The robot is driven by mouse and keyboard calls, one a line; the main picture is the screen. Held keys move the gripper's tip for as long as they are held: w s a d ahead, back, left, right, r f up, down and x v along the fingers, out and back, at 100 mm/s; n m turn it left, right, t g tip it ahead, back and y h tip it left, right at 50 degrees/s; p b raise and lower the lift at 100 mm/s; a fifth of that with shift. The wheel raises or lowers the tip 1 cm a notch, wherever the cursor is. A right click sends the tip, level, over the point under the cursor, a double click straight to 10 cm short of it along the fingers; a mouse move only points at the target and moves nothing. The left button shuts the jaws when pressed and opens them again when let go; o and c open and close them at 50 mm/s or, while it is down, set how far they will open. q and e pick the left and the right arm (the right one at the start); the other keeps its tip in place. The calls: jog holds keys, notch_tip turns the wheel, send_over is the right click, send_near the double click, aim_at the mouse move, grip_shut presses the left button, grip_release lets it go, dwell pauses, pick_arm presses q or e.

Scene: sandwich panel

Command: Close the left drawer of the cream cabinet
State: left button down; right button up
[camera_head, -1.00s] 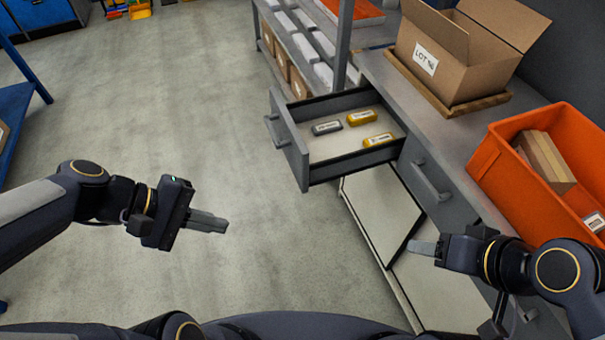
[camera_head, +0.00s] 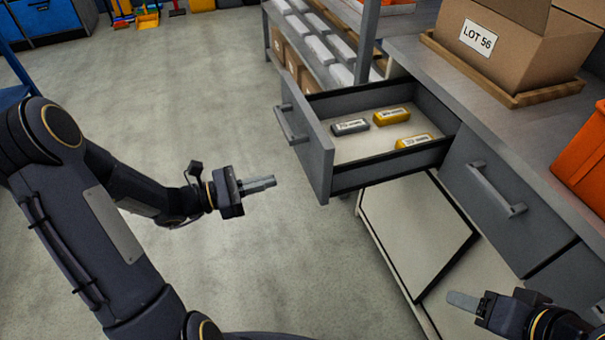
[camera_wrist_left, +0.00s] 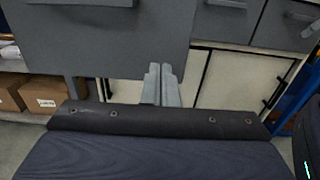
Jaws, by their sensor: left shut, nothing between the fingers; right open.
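The left drawer (camera_head: 318,160) of the cabinet stands pulled out, with its grey front and bar handle (camera_head: 291,123) facing left. A grey block (camera_head: 350,127) and two yellow blocks (camera_head: 392,118) lie inside it. My left gripper (camera_head: 262,184) is shut and empty, to the left of the drawer front and apart from it. In the left wrist view its fingers (camera_wrist_left: 161,86) point towards the lower edge of the grey drawer front (camera_wrist_left: 150,45). My right gripper (camera_head: 463,300) is at the lower right, below the neighbouring shut drawer (camera_head: 490,200); the gap between its fingers is hard to see.
The counter holds a cardboard box (camera_head: 500,50) marked LOT 56 and an orange bin (camera_head: 588,165). Cream panels (camera_head: 410,235) show below the drawers. A shelf (camera_head: 310,50) with cartons stands behind. The floor left of the drawer is clear.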

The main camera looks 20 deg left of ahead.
aim_at(314, 170)
pick_arm(q)
jog(key=b+x, duration=0.1)
jog(key=x, duration=0.8)
pick_arm(e)
jog(key=shift+f, duration=0.6)
pick_arm(q)
jog(key=shift+d, duration=0.1)
